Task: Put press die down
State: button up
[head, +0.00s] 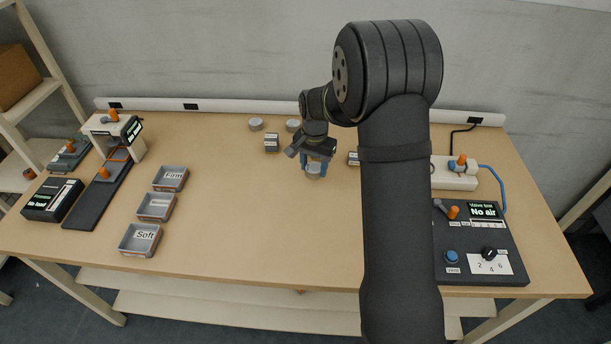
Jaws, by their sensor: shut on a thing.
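My gripper (315,164) is over the back middle of the table, pointing down. Its blue fingers are shut on a small grey round piece, which I take to be the press die (313,172). The piece is low over the bare wood, and I cannot tell whether it touches the table. The gripper's body hides part of it from above.
Two similar grey round pieces (256,124) (293,125) and small labelled blocks (271,143) stand behind. Three labelled trays (140,239), a press-like machine (112,130) and black devices are left. A control panel (480,245) is right. The front middle is clear.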

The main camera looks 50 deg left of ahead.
aim_at(307, 184)
jog(key=shift+s+a+f, duration=0.3)
jog(key=shift+a+f, duration=0.05)
jog(key=shift+a, duration=0.15)
jog(key=shift+s+a+f, duration=0.25)
jog(key=shift+a+f, duration=0.1)
jog(key=shift+a, duration=0.1)
jog(key=shift+f, duration=1.9)
jog(key=shift+f, duration=0.15)
jog(key=o, duration=1.2)
jog(key=shift+o, duration=0.4)
notch_tip(307, 184, up, 12)
jog(key=shift+r, duration=0.15)
